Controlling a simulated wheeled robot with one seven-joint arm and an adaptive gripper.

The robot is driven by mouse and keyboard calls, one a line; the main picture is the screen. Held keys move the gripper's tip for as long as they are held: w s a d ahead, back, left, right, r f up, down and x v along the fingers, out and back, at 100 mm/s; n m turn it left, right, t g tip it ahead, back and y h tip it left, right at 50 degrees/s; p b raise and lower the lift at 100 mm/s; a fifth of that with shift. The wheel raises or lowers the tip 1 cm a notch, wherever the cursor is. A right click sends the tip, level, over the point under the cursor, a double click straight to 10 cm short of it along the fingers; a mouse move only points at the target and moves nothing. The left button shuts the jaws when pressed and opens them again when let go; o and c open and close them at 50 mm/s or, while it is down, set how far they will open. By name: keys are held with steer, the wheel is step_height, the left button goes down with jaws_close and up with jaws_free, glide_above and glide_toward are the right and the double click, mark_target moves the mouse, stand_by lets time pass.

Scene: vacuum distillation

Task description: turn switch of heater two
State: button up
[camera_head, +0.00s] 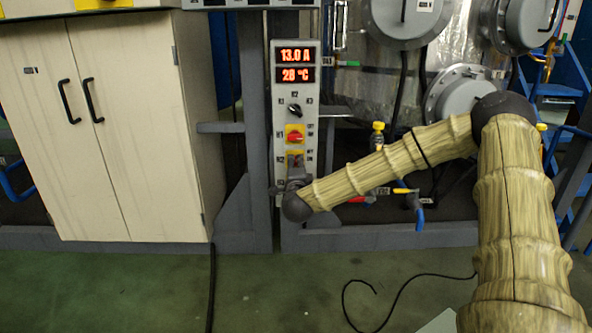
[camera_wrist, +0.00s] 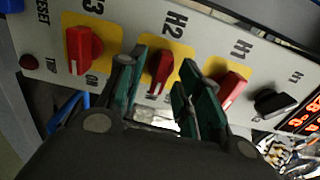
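The heater two switch (camera_wrist: 159,65) is a red knob on a yellow plate marked H2. In the wrist view it lies between the two dark green fingers of my gripper (camera_wrist: 165,76). In the head view my gripper (camera_head: 295,168) is at the control panel (camera_head: 281,120) and largely covers the H2 switch.
The H3 switch (camera_wrist: 82,48) and H1 switch (camera_wrist: 231,88) flank the fingers closely. A black knob (camera_wrist: 271,103) is further right. Red displays (camera_head: 296,65) read 13.0 A and 28 °C. A cream cabinet (camera_head: 130,150) stands left of the panel; metal vessels (camera_head: 405,20) are at the right.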

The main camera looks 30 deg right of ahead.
jaws_close()
steer(key=shift+r+n+p, duration=0.2)
steer(key=shift+n+p, duration=0.1)
steer(key=shift+p, duration=0.35)
steer(key=shift+f+n+p, duration=0.15)
steer(key=shift+n+p, duration=4.2)
steer(key=shift+p, duration=0.65)
steer(key=shift+f+n+p, duration=0.1)
steer(key=shift+n+p, duration=4.25)
steer(key=shift+p, duration=0.65)
steer(key=shift+s, duration=0.1)
steer(key=shift+f, duration=0.1)
